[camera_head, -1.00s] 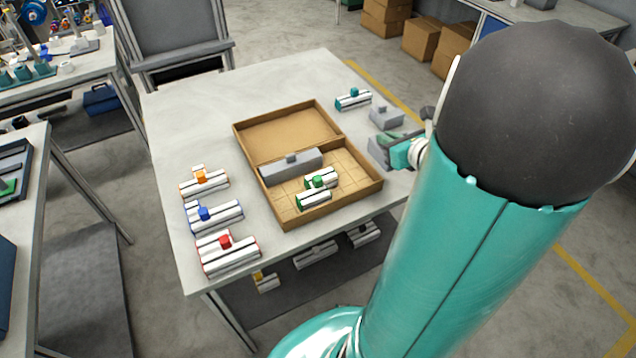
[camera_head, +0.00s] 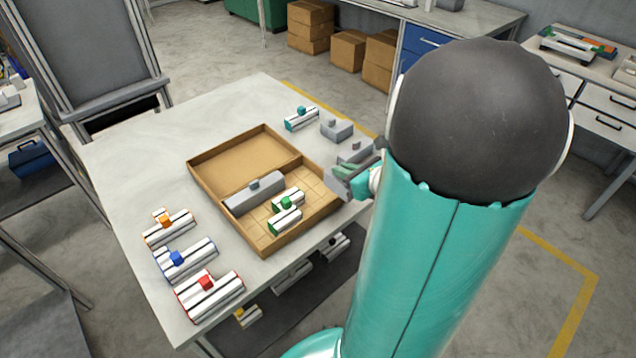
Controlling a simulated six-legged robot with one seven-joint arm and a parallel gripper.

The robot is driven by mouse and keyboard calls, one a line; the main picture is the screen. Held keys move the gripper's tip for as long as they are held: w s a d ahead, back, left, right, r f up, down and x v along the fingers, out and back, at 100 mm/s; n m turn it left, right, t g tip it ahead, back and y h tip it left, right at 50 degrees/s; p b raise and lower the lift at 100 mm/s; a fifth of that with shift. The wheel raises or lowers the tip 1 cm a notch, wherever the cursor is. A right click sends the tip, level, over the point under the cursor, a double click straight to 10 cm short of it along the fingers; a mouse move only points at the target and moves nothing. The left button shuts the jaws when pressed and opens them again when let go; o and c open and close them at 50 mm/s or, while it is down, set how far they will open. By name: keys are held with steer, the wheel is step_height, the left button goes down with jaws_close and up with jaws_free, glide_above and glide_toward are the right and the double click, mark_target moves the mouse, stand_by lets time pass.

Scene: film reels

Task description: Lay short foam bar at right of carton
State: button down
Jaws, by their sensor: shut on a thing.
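The open brown carton (camera_head: 204,175) lies on the table. A long grey foam bar (camera_head: 250,197) with a small knob lies inside along its middle divider. My gripper (camera_head: 345,171) is at the carton's right edge, partly hidden by my own arm. It is shut on a grey piece (camera_head: 334,182), which looks like a short foam bar. That piece overlaps the carton's right rim in the picture; I cannot tell if it touches. Another short grey foam bar (camera_head: 337,131) lies on the table behind the gripper.
Orange (camera_head: 168,229), blue (camera_head: 184,260) and red (camera_head: 209,296) marked blocks line the table's left. A teal-marked block (camera_head: 301,119) lies at the back. My arm hides the table's right side.

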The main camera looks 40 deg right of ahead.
steer(key=w+f, duration=0.1)
steer(key=w+d+f, duration=0.1)
steer(key=w, duration=0.1)
steer(key=w+f, duration=0.1)
steer(key=w, duration=0.1)
steer(key=shift+w+d, duration=0.1)
steer(key=shift+d, duration=0.25)
steer(key=w+f, duration=0.1)
steer(key=f, duration=0.1)
steer(key=w+d+f, duration=0.1)
steer(key=f, duration=0.2)
steer(key=w+f, duration=0.2)
steer(key=shift+d+f, duration=0.15)
steer(key=shift+f, duration=0.35)
steer(key=shift+s+f, duration=0.1)
steer(key=c, duration=1.5)
jaws_free()
